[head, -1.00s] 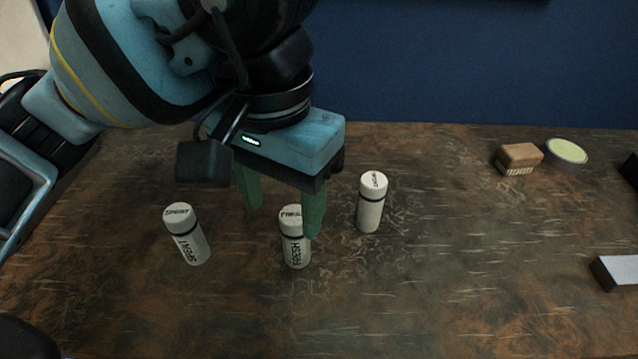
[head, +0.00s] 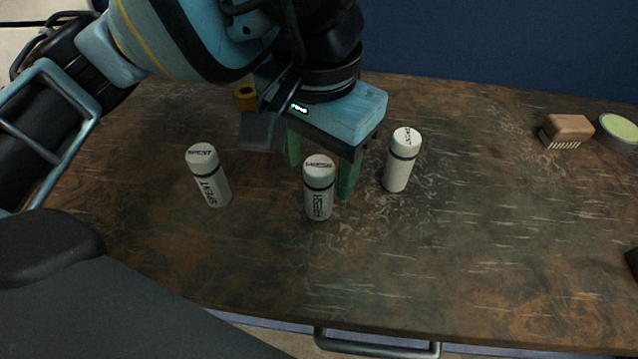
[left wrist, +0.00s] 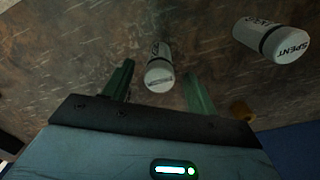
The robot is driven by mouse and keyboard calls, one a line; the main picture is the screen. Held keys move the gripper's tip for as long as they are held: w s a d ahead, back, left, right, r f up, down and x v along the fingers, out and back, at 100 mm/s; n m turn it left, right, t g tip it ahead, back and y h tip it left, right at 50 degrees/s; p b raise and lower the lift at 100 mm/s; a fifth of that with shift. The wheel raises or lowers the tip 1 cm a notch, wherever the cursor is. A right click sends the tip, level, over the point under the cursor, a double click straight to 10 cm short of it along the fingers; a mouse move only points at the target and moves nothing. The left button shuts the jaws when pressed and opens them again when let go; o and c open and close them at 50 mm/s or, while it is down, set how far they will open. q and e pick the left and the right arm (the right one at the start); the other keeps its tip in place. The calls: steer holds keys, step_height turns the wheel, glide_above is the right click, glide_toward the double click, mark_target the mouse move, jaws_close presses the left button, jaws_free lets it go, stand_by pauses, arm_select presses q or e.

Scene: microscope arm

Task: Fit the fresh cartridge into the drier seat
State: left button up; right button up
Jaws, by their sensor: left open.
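The fresh cartridge (head: 318,198), white with a dark band and a FRESH label, stands upright on the brown table. My left gripper (head: 320,179) is open, its green fingers pointing down just behind the fresh cartridge, one to each side. In the left wrist view the fresh cartridge (left wrist: 159,62) shows between the open fingers of the left gripper (left wrist: 160,73), with no clear contact. The spent cartridge (head: 211,182) stands to the left; it also shows in the left wrist view (left wrist: 268,38). My right gripper is out of view. I cannot make out a drier seat.
A brush (head: 566,130) and a round green-topped dish (head: 618,130) are at the far right. An orange part (head: 245,96) sits behind the gripper.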

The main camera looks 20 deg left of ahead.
arm_select(q)
steer(key=shift+w+f, duration=0.1)
steer(key=shift+f, duration=1.65)
steer(key=c, duration=1.1)
